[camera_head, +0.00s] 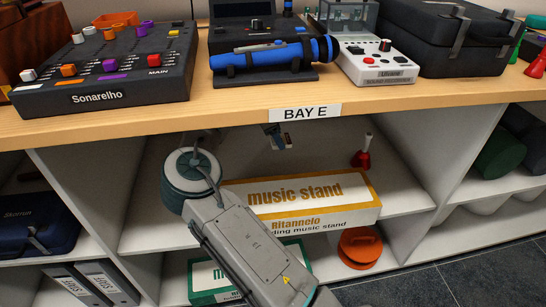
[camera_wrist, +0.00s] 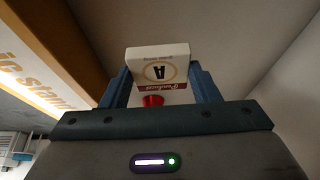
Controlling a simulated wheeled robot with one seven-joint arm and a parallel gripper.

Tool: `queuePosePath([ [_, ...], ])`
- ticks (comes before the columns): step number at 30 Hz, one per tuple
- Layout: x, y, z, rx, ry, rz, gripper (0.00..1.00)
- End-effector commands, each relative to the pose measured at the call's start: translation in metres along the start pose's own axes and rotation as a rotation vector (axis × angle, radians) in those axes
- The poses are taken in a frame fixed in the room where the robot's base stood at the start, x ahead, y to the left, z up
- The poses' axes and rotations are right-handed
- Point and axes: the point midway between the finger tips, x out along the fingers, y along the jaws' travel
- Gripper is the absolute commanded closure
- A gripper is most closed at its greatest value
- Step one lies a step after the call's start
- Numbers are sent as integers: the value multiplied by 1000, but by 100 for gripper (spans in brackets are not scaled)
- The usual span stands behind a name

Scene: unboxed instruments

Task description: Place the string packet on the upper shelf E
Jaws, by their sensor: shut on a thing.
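The string packet (camera_wrist: 158,62) is a small white box with a red band and a black letter in a ring. My gripper (camera_wrist: 160,84) is shut on it, with a blue finger on each side. In the head view my gripper (camera_head: 277,134) is under the worktop, inside the bay labelled BAY E (camera_head: 306,112), and the packet is small and mostly hidden there. The upper shelf E (camera_head: 402,194) is the white board below it. The packet appears held above this shelf, toward the back; the exact gap cannot be told.
A white and orange music stand box (camera_head: 315,195) lies on the shelf, partly behind my arm. A red bell (camera_head: 361,157) stands at the back right. The shelf right of the box is bare. The wooden worktop (camera_head: 420,92) overhangs the bay; an orange round item (camera_head: 359,248) is below.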

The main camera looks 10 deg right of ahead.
Motion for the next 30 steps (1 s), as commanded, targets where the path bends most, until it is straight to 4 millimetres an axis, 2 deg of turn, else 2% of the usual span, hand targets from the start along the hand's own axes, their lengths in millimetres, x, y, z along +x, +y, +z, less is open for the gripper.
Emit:
queuePosePath([
  [6,35,1,17,-3,0,1,70],
  [11,49,0,22,-3,0,1,70],
  [18,85,1,35,-1,1,3,70],
  [30,91,0,38,-1,0,0,70],
])
